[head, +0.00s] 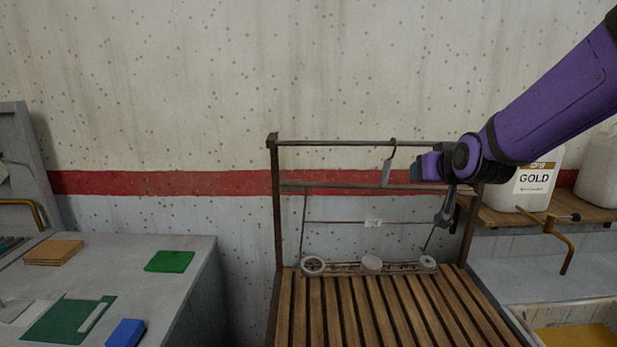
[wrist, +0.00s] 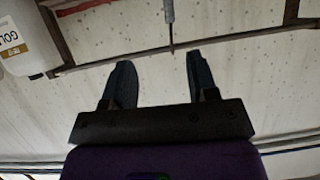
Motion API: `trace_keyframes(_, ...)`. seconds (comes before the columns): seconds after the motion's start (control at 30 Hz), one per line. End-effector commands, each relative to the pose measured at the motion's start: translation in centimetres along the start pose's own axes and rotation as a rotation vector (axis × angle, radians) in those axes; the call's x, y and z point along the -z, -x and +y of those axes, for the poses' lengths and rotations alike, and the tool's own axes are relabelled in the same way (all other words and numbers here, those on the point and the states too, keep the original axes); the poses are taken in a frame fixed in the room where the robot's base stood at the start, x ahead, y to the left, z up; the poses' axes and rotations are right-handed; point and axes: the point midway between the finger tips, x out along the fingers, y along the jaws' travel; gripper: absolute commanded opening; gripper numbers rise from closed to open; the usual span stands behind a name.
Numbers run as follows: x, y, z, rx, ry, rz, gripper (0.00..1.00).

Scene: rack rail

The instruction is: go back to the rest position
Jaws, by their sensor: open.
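My gripper (head: 426,166) is at the right part of the rack rail (head: 330,143) in the head view, at the end of my purple arm. In the wrist view my gripper (wrist: 161,72) shows two dark fingers spread apart with nothing between them. A small grey piece on a hook (head: 387,172) hangs from the rail, left of my gripper. The rail (wrist: 120,60) and a hanging piece (wrist: 169,14) also show beyond the fingers in the wrist view, apart from them as far as I can tell.
A slatted wooden bench (head: 385,312) stands below the rail. A white GOLD container (head: 536,187) sits on a shelf at right, near my arm. A grey shape (head: 447,207) shows just below my gripper. The left counter (head: 135,275) holds green and blue pieces.

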Motion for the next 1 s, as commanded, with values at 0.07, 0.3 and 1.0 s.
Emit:
trace_keyframes(0.07,-0.1,2.9,0.3,0.003,-0.003,-0.050,0.53)
trace_keyframes(0.3,-2.3,11.2,1.1,0.006,-0.001,-0.235,0.53)
trace_keyframes(1.0,-11.9,29.6,2.8,-0.053,-0.005,-0.646,0.53)
